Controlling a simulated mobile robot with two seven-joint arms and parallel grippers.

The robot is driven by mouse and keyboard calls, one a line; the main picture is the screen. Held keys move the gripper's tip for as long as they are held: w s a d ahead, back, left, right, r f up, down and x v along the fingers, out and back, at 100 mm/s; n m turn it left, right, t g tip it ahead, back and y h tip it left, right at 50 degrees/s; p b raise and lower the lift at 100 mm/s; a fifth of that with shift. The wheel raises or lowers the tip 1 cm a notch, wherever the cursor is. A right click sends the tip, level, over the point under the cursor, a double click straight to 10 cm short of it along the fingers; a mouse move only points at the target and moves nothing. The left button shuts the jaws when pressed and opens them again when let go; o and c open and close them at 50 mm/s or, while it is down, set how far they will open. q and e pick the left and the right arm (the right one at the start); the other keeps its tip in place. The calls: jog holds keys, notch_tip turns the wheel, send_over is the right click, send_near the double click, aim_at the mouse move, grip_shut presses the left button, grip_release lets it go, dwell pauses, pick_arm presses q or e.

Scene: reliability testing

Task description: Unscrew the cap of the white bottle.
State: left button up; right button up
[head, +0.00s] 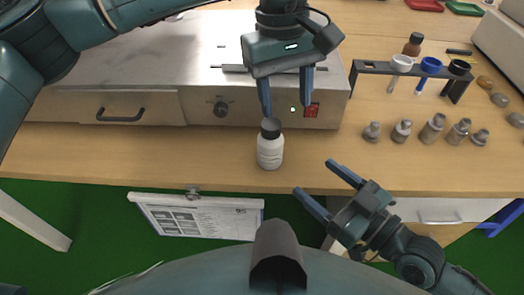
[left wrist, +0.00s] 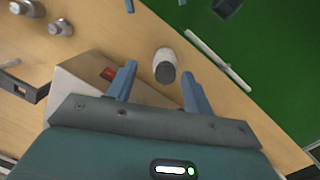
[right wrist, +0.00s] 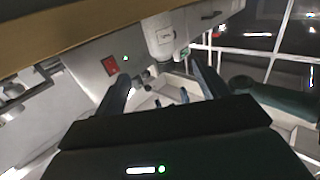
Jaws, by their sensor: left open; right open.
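The white bottle (head: 270,152) stands upright near the front edge of the wooden table, its dark cap (head: 270,127) on top. In the left wrist view, the cap (left wrist: 165,73) shows from above, between and beyond the fingertips. My left gripper (head: 286,100) is open and empty, pointing down above and slightly right of the bottle. My right gripper (head: 313,177) is open and empty at the table's front edge, right of the bottle, its fingers pointing towards it. In the right wrist view, the bottle (right wrist: 160,35) appears upside down beyond the fingertips. Neither gripper touches it.
A metal box with a red switch (head: 312,110) stands behind the bottle. To the right are several metal weights (head: 402,131), a black rack (head: 375,67) with small cups, and a brown bottle (head: 413,45). The tabletop left of the bottle (head: 130,160) is clear.

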aim_at(280, 150)
pick_arm(q)
jog(key=shift+w+a+r+t+y, duration=0.2)
jog(key=shift+w+a+r+y, duration=0.05)
jog(key=shift+w+a, duration=0.25)
jog(key=shift+w+a+r+t+y, duration=0.25)
jog(key=shift+w+a, duration=0.15)
jog(key=shift+a, duration=0.2)
pick_arm(e)
jog(key=x, duration=1.3)
jog(key=shift+w+a, duration=0.1)
jog(key=shift+a, duration=0.15)
jog(key=shift+c, duration=0.3)
pick_arm(q)
jog(key=shift+m, duration=0.3)
pick_arm(e)
grip_shut()
pick_arm(q)
jog(key=m, duration=0.5)
jog(key=shift+m, duration=0.4)
jog(key=m, duration=0.7)
jog(key=shift+f, duration=4)
